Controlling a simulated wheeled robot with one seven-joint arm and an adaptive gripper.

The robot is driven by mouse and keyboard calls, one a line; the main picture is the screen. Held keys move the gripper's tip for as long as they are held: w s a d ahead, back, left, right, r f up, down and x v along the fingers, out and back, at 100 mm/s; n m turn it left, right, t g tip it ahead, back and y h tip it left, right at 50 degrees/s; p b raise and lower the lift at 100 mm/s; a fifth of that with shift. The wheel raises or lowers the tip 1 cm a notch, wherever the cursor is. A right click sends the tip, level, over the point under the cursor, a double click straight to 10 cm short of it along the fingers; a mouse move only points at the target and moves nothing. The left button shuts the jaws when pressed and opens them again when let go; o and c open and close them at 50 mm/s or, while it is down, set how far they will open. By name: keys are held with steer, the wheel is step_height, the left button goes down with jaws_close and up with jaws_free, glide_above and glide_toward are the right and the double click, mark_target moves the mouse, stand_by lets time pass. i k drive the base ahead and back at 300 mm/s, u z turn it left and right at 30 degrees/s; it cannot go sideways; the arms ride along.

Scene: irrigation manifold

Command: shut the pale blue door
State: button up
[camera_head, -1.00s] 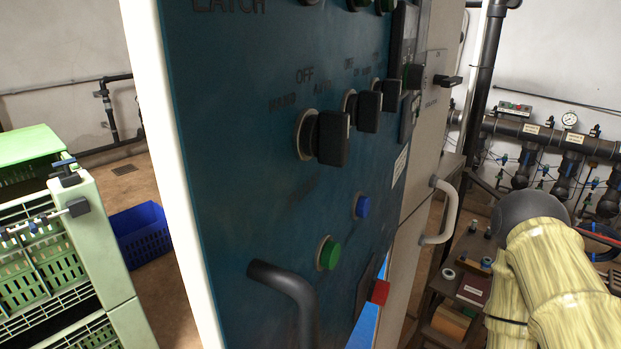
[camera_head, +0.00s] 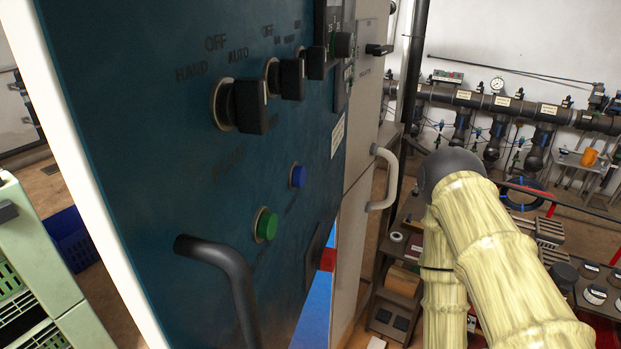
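I cannot pick out a door that is plainly pale blue. A dark teal panel (camera_head: 150,150) with knobs, buttons and a black bar handle (camera_head: 228,275) fills the left middle, close to me. A brighter blue surface (camera_head: 316,300) shows in part below and behind its right edge; I cannot tell whether it belongs to a door. My arm (camera_head: 500,250), in a pale yellow cover with a dark rounded joint, is at the right, apart from the panel in the picture. My gripper is not in view.
A beige cabinet with a pale handle (camera_head: 388,180) stands beyond the panel. A pale green rack (camera_head: 38,255) and a dark blue crate (camera_head: 72,240) are at the left. Shelves with small items stand behind my arm. Dark pipes (camera_head: 520,108) run along the back wall.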

mark_target(173, 199)
steer(key=u, duration=0.25)
steer(key=k, duration=1)
steer(key=z, duration=0.6)
